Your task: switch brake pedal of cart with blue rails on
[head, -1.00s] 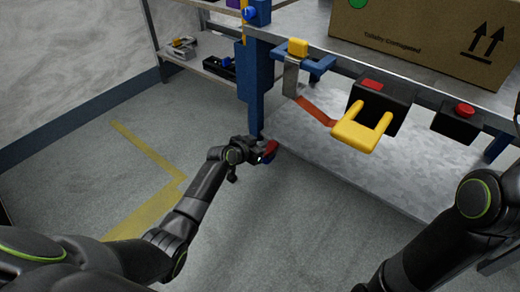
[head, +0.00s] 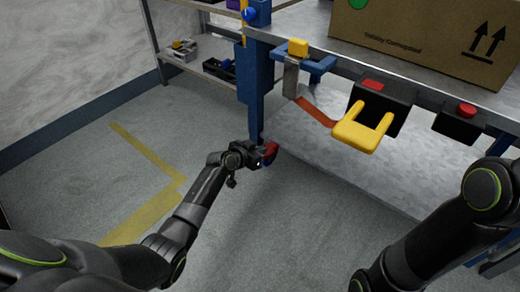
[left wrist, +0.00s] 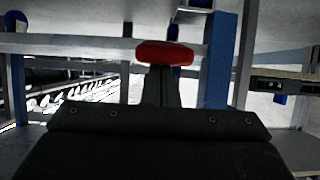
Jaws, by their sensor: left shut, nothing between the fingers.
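The cart with blue rails has a blue corner post (head: 256,92) and a grey top edge. A red brake pedal (head: 271,149) shows low by the foot of that post. In the left wrist view the red pedal (left wrist: 165,53) lies straight ahead, just beyond the fingers. My left gripper (head: 262,156) is shut and empty, right at the pedal; it partly hides the pedal in the head view. I cannot tell whether they touch. In the head view my right arm shows at the right, but its gripper is out of view.
A cardboard box (head: 420,38) stands on the cart. A yellow handle (head: 357,136), a red strip (head: 315,112) and a red button (head: 467,110) are at its front edge. A shelf with small items (head: 185,47) stands behind. Floor left of the cart is clear.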

